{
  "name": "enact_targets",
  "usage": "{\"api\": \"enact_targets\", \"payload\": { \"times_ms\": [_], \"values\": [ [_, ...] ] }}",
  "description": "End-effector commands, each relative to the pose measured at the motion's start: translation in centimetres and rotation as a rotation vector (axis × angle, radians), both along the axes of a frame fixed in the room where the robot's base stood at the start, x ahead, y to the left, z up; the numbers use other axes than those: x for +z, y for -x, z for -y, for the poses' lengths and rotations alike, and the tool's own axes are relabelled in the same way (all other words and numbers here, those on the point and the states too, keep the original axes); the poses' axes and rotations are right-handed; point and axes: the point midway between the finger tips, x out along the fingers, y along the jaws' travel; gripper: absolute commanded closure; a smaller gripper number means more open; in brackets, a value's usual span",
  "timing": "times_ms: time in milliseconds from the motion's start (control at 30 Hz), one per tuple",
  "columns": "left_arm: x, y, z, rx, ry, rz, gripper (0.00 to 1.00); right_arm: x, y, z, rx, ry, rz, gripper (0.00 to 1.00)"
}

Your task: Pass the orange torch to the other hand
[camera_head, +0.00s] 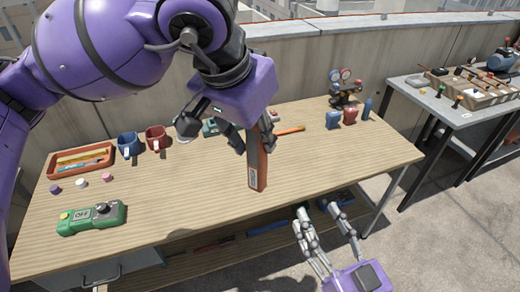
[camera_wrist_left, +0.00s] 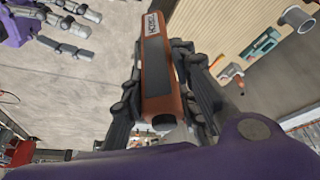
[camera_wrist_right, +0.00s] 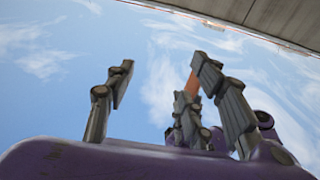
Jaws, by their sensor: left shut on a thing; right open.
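The orange torch (camera_head: 256,166) has a dark panel and a label on its side. It hangs nearly upright above the middle of the wooden table. My left gripper (camera_head: 255,138) is shut on its upper part, and in the left wrist view the torch (camera_wrist_left: 156,75) sits between the fingers (camera_wrist_left: 160,95). My right gripper (camera_head: 327,224) is open and empty, low in front of the table's front edge, apart from the torch. In the right wrist view its spread fingers (camera_wrist_right: 160,80) point up at the sky, with a bit of the torch (camera_wrist_right: 192,82) behind them.
The wooden table (camera_head: 190,205) holds a terracotta tray (camera_head: 52,170), a blue mug (camera_head: 129,146), a red mug (camera_head: 156,138), a green control box (camera_head: 91,218) and a gauge set (camera_head: 345,90). A grey table (camera_head: 420,98) stands at the right. The table's front middle is clear.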

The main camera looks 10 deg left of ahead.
Motion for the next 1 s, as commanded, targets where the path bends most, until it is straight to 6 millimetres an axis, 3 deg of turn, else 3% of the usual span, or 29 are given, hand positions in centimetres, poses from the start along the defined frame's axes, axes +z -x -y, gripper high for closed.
{"api": "enact_targets", "payload": {
  "times_ms": [167, 267, 367, 500, 700, 867, 1000],
  "values": [
    [0.2, 0.1, -0.1, 0.012, 0.000, 0.002, 1.00, -0.4, 0.0, -0.8, 0.009, 0.035, 0.006, 0.50],
    [0.2, 0.0, -0.1, 0.012, 0.001, 0.002, 1.00, -1.7, 0.1, -3.0, 0.038, 0.147, 0.028, 0.50],
    [0.2, 0.0, -0.1, 0.011, 0.001, 0.002, 1.00, -4.0, 0.4, -6.9, 0.089, 0.357, 0.076, 0.50],
    [0.2, 0.0, -0.1, 0.011, 0.001, 0.002, 1.00, -8.2, 1.0, -12.9, 0.180, 0.759, 0.187, 0.50],
    [0.2, 0.0, -0.1, 0.010, 0.001, 0.000, 1.00, -12.3, 1.3, -18.6, 0.274, 1.346, 0.382, 0.50],
    [0.2, 0.0, -0.1, 0.010, 0.001, 0.000, 1.00, -12.8, 0.8, -20.9, 0.293, 1.811, 0.531, 0.50],
    [0.2, 0.0, -0.1, 0.010, 0.001, 0.000, 1.00, -10.5, 0.3, -21.6, 0.253, 2.207, 0.621, 0.50]
  ]
}}
